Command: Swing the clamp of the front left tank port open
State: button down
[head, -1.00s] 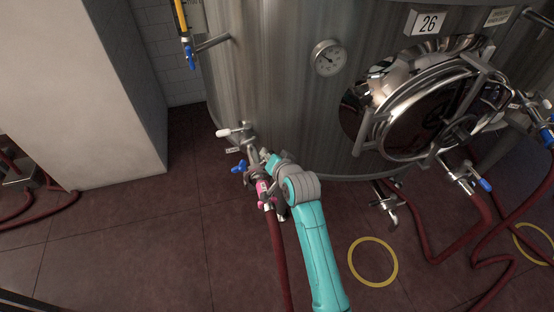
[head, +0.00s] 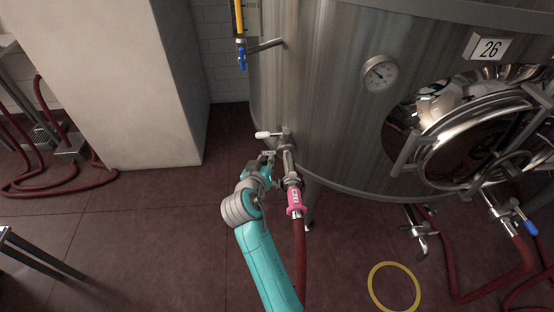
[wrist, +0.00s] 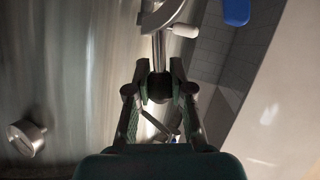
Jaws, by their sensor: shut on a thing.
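The front left tank port (head: 287,150) sticks out low on the steel tank. It has a white-handled valve (head: 268,134) and a pink-collared coupling (head: 294,200) hanging below it on a red hose. My gripper (head: 268,158) is at the left side of the port. In the wrist view my gripper (wrist: 159,68) has its two dark fingers shut on a small part between the tips, which I take to be the clamp. The clamp's own shape is mostly hidden by the fingers, and I cannot tell how far it is swung.
The steel tank (head: 330,110) carries a gauge (head: 379,74) and a round manway door (head: 480,140). A white pillar (head: 120,80) stands to the left. The red hose (head: 299,255) runs down beside my arm. Open floor (head: 150,250) lies at the lower left.

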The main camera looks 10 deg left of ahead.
jog(key=shift+s+a+f+n+t+h, duration=0.15)
jog(key=shift+a+f+n, duration=0.15)
jog(key=shift+a, duration=0.15)
jog(key=shift+s+a+f+n+t+h, duration=0.1)
jog(key=shift+a+f+n+t+h, duration=0.15)
jog(key=shift+a, duration=0.25)
jog(key=shift+s+a+f+n+t+h, duration=0.1)
jog(key=shift+s+a+f+n, duration=0.05)
jog(key=shift+a+n, duration=0.25)
jog(key=c, duration=1)
grip_release()
jog(key=v, duration=1.2)
jog(key=shift+a, duration=0.15)
